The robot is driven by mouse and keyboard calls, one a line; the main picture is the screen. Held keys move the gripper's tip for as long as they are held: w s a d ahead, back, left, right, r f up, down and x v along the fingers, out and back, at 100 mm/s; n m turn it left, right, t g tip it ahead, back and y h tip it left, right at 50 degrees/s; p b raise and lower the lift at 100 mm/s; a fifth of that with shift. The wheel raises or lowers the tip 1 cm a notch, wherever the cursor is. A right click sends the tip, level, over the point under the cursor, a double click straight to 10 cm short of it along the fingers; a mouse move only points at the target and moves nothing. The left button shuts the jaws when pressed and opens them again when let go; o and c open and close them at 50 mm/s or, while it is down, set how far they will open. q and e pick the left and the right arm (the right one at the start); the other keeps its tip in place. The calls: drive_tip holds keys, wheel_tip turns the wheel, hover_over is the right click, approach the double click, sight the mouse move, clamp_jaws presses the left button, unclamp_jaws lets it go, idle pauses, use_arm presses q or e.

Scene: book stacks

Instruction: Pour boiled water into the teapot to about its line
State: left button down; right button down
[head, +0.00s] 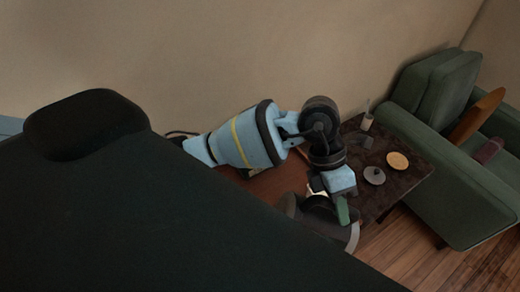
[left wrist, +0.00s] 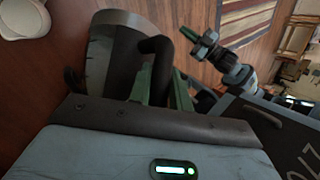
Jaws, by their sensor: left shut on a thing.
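My left gripper (head: 342,208) is shut on a dark kettle-like vessel (head: 318,212), held out near the dark side table. In the left wrist view the vessel (left wrist: 108,52) shows a grey, scuffed body and a black handle (left wrist: 158,62) between my green fingers (left wrist: 155,88). Its contents are hidden. A small grey round thing with a knob (head: 374,176) is on the side table, right of the gripper; I cannot tell whether it is a teapot or a lid. No line or water shows. My right gripper (left wrist: 195,40) seems to show small in the left wrist view; its jaw state is unclear.
The dark side table (head: 408,186) also bears a round tan plate (head: 397,160), a small dark cup (head: 367,142) and a pale holder (head: 367,122). A green armchair (head: 455,200) stands close on the right. A white rounded thing (left wrist: 25,18) shows at the left wrist view's corner.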

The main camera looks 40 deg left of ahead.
use_arm(q)
drive_tip(key=shift+r, duration=0.2)
drive_tip(key=shift+a+r, duration=0.1)
drive_tip(key=shift+a, duration=0.05)
idle(0.3)
drive_tip(key=shift+s, duration=0.1)
drive_tip(key=shift+a+r, duration=0.1)
idle(0.3)
drive_tip(key=shift+s, duration=0.1)
drive_tip(key=shift+a+r, duration=0.1)
drive_tip(key=shift+r, duration=0.05)
idle(0.5)
